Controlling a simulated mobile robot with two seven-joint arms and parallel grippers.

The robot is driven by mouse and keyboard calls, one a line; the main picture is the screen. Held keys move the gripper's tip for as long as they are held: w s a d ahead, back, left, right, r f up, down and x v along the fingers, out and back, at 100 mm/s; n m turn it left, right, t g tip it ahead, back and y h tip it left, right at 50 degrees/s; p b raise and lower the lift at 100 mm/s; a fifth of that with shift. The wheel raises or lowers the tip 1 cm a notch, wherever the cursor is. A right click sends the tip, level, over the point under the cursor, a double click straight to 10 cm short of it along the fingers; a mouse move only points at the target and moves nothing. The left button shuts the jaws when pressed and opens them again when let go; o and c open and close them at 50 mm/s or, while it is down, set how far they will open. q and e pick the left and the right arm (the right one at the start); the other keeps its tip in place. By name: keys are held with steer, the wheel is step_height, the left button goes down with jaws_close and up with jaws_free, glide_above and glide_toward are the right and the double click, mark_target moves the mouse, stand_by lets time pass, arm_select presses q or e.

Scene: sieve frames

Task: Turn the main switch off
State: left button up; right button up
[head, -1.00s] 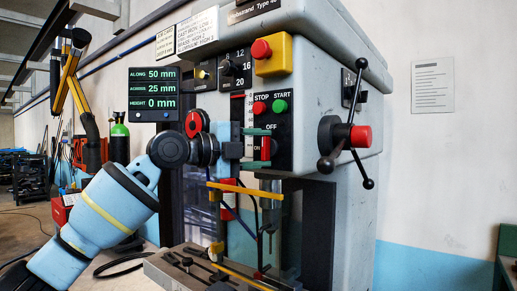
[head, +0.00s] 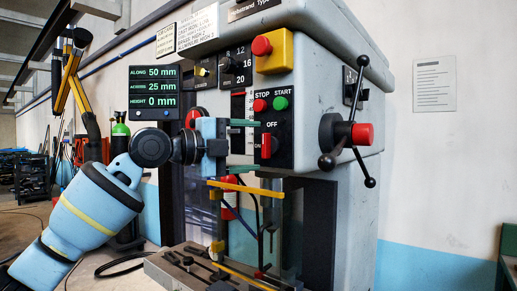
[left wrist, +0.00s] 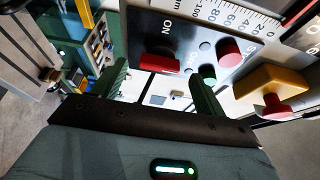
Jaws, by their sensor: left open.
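My right gripper is not in view.
A red STOP button (head: 260,105) and a green START button (head: 281,103) sit just above. A red emergency knob (head: 262,46) on a yellow box is higher. A handwheel with a red hub (head: 362,134) stands out at the right. A yellow guard bar (head: 246,188) is below.

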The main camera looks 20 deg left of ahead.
arm_select(q)
steer(key=v, duration=0.5)
steer(key=shift+b, duration=0.3)
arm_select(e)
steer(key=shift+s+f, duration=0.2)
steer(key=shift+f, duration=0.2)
arm_select(q)
steer(key=shift+w+f, duration=0.1)
